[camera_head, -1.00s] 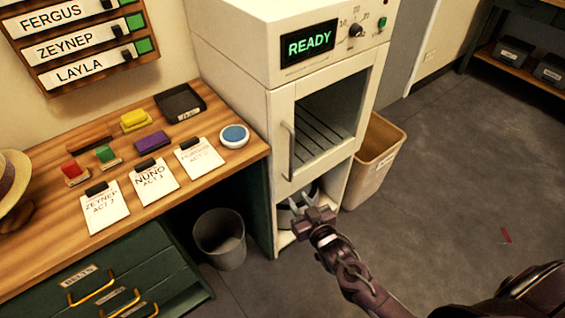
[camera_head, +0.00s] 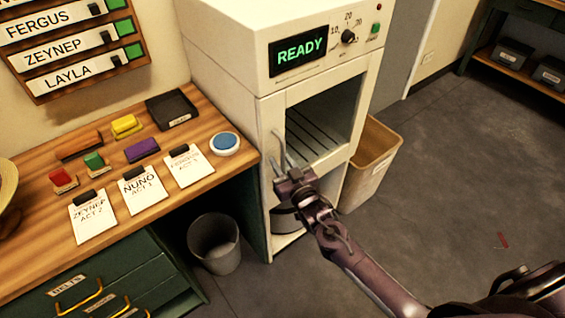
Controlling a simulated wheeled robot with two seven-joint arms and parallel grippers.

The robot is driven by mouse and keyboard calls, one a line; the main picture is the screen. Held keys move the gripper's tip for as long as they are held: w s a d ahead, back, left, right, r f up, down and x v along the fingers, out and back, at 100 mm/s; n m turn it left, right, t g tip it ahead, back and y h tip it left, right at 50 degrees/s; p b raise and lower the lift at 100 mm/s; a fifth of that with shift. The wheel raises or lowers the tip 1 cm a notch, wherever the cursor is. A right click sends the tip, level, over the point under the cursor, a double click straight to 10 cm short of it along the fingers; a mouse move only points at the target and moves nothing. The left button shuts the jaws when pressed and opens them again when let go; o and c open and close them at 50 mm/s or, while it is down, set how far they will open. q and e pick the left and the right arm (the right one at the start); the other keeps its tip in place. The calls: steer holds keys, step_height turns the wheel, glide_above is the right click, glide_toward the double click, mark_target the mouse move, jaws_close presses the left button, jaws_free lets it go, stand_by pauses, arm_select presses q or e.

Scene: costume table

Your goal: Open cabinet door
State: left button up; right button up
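The white cabinet (camera_head: 225,70) stands in the middle, with a lit "READY" panel on top. Its front door (camera_head: 271,112) has a dark window with a slatted rack behind it and looks shut. The upright door handle (camera_head: 276,140) is on the door's left side. My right gripper (camera_head: 281,162) is at the lower part of this handle, its fingers apart and pointing up toward it. Whether the fingers touch the handle or straddle it is hard to tell. My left gripper is out of view.
A desk (camera_head: 150,210) with cards and coloured blocks stands to the left. A grey bin (camera_head: 215,245) is on the floor beside the cabinet, and a tan bin (camera_head: 370,160) is at its right. An open lower compartment holds a round grey object (camera_head: 286,222). The floor at right is mostly clear.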

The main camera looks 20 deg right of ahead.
jaws_close()
steer(key=shift+s, duration=0.1)
